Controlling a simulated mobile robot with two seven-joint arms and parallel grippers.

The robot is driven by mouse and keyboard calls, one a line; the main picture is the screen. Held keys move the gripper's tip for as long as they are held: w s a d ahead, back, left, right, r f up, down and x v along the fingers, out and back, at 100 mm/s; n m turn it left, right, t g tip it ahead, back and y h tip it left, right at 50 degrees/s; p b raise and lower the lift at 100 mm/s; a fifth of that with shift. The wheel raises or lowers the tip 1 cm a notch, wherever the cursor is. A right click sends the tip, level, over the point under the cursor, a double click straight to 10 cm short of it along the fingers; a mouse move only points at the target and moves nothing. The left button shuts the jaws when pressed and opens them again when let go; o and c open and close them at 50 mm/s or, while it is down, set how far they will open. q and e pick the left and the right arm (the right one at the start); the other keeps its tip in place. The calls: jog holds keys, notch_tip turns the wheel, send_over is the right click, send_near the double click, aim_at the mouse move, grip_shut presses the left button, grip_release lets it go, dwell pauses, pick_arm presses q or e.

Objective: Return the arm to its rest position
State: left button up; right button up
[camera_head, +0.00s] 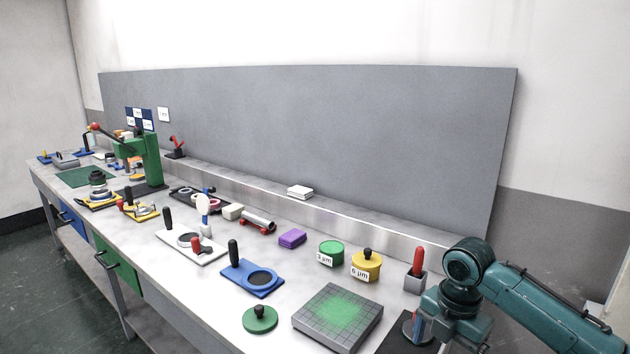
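My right arm (545,305) comes in from the right edge, bends at a dark teal joint (463,262) and runs down out of the bottom of the view. Its gripper does not show, so I cannot see its fingers or whether it holds anything. The visible arm part covers the right front end of the bench (190,290). My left arm and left gripper are not in view.
Near my arm are a grey gridded plate with green on top (338,316), a grey holder with a red handle (416,277), a yellow pot (366,266), a green pot (330,253), a green knobbed disc (260,319) and a blue plate (252,278). A grey panel (300,140) stands behind.

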jog(key=s+a+f, duration=0.1)
jog(key=a+f, duration=0.1)
jog(key=s+a+f+m, duration=0.1)
jog(key=f, duration=0.1)
jog(key=s+a+f+m, duration=0.1)
jog(key=a+f, duration=0.1)
jog(key=shift+s+a+y, duration=0.25)
jog(key=shift+a+y, duration=0.05)
jog(key=shift+y, duration=0.1)
jog(key=s+a+f+m, duration=0.2)
jog(key=s, duration=0.1)
jog(key=s+a+m+t+y, duration=0.1)
jog(key=shift+s+a+f, duration=0.15)
jog(key=shift+s+f, duration=0.05)
jog(key=shift+f, duration=0.2)
jog(key=s+d+f+m+t+h, duration=0.1)
jog(key=s+d+m, duration=0.2)
jog(key=s+m, duration=0.6)
jog(key=s+d+f+m+t+h, duration=0.1)
jog(key=s+d+m, duration=0.3)
jog(key=s+m, duration=0.55)
jog(key=w+a+f+t+y+p, duration=0.2)
jog(key=w+a+f+t+y, duration=0.1)
jog(key=w+a+t, duration=0.3)
jog(key=shift+w+a+f+n+t, duration=0.45)
jog(key=shift+w+f+t, duration=0.15)
jog(key=shift+f+t, duration=0.15)
